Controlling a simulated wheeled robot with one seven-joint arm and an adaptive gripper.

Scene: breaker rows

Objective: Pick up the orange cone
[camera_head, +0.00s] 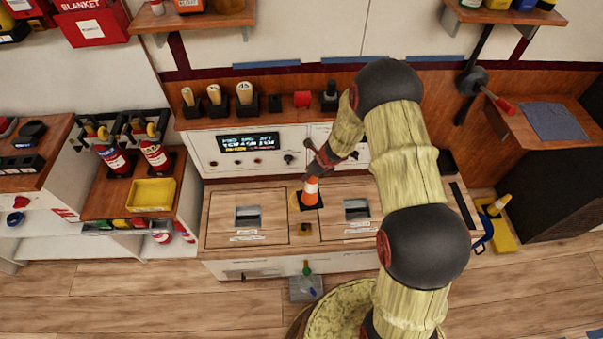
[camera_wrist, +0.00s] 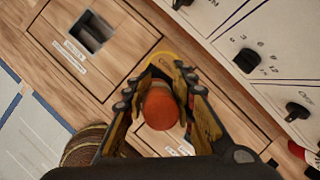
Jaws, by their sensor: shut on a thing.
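The orange cone (camera_head: 311,190) has a white band and a dark square base. It appears upright over the wooden counter of the console (camera_head: 270,225), between two recessed panels. In the wrist view the orange cone (camera_wrist: 160,107) sits between the fingers of my gripper (camera_wrist: 158,85), which are closed on its sides. In the head view my gripper (camera_head: 316,168) reaches down onto the cone's top. A yellow round marking (camera_wrist: 165,60) shows just beyond the fingertips. I cannot tell whether the cone's base touches the counter.
The console's front panel has a small display (camera_head: 248,142) and knobs. Several handled tools stand on the ledge above, beside a red cylinder (camera_head: 302,99). A yellow tray (camera_head: 152,193) and fire extinguishers (camera_head: 155,153) are at the left. The counter's left side is clear.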

